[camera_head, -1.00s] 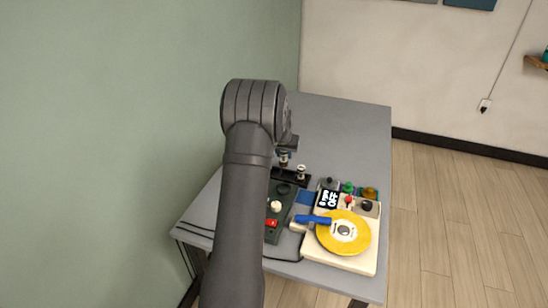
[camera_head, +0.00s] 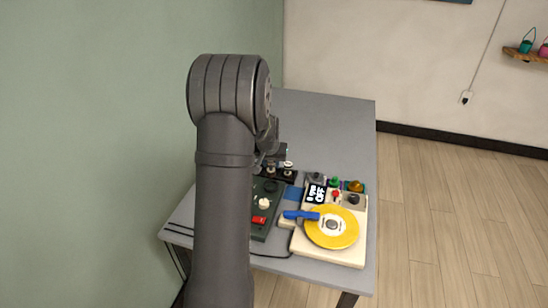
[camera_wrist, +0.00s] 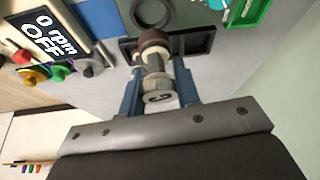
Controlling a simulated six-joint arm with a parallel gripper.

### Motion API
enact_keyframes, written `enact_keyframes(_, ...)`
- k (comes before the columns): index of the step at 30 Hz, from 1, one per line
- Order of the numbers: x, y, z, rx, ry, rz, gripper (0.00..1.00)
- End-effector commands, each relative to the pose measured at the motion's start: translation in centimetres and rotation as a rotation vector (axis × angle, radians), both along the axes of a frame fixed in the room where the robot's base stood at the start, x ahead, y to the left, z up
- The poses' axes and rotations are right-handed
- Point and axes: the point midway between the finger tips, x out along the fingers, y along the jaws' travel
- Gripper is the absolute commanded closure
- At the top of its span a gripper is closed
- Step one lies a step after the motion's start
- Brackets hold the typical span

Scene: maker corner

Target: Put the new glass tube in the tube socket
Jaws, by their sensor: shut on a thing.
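My gripper (camera_wrist: 160,78) is shut, its two blue fingers on either side of a small tube (camera_wrist: 157,84) with pale and metal parts. A brown round piece (camera_wrist: 153,39) shows at the tube's far end. The tube is over or at a black tray-like holder (camera_wrist: 203,42); I cannot tell whether it touches it. In the head view the holder (camera_head: 292,179) lies beside a dark green box (camera_head: 260,233), and a small pale-topped piece (camera_head: 288,167) stands at its right. My arm hides much of my gripper there. I cannot tell which part is the tube socket.
A cream device (camera_head: 345,254) with a yellow disc (camera_head: 322,238), blue handle (camera_head: 300,215) and OFF display (camera_head: 316,194) stands at the right. A green tray (camera_wrist: 262,10) is near the holder in the wrist view. The grey table (camera_head: 335,125) is clear at the back.

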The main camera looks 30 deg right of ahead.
Motion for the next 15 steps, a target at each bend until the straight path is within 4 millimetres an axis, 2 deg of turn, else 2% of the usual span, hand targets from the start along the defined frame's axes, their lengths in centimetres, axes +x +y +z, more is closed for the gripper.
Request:
enact_keyframes(9, -0.1, 0.0, -3.3, 0.002, 0.002, 0.000, 0.93)
enact_keyframes(15, 0.0, 0.0, -4.7, 0.001, 0.002, 0.000, 0.93)
